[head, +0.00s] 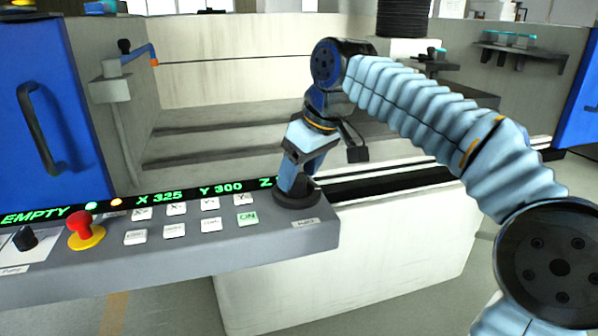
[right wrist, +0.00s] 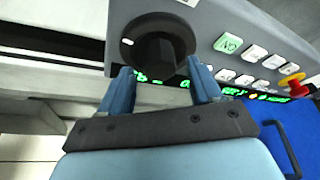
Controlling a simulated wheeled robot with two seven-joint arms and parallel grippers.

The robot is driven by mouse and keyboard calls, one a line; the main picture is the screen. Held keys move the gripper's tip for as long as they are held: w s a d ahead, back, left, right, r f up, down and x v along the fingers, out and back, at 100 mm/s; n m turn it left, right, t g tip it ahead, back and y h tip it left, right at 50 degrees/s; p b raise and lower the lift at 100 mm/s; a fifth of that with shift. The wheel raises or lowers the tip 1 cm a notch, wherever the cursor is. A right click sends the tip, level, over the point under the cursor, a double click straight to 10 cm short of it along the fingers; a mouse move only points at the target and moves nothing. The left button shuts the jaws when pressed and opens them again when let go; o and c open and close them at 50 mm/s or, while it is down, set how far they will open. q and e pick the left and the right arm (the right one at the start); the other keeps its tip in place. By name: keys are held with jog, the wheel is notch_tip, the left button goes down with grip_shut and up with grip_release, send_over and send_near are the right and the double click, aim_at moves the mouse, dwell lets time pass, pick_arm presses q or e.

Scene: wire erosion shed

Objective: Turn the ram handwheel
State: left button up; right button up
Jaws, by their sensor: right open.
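The ram handwheel is a dark round knob (right wrist: 157,48) on the grey control panel, near the top middle of the right wrist view. In the head view its dark base (head: 297,196) shows at the panel's right end, and my right gripper hides most of the rest. My right gripper (head: 297,180) is over the handwheel. In the right wrist view the two blue fingers of my right gripper (right wrist: 163,88) are apart, at the near left and right edges of the knob. Whether they touch it I cannot tell. My left gripper is not in view.
The control panel (head: 190,255) carries white buttons, a green ON button (head: 247,218), a red emergency stop (head: 82,228) and a black knob (head: 25,239). A green readout runs along its back. A blue door (head: 60,110) with a dark handle stands at the left.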

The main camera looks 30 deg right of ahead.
jog(key=p+v, duration=0.3)
jog(key=v, duration=1)
jog(key=shift+f, duration=0.1)
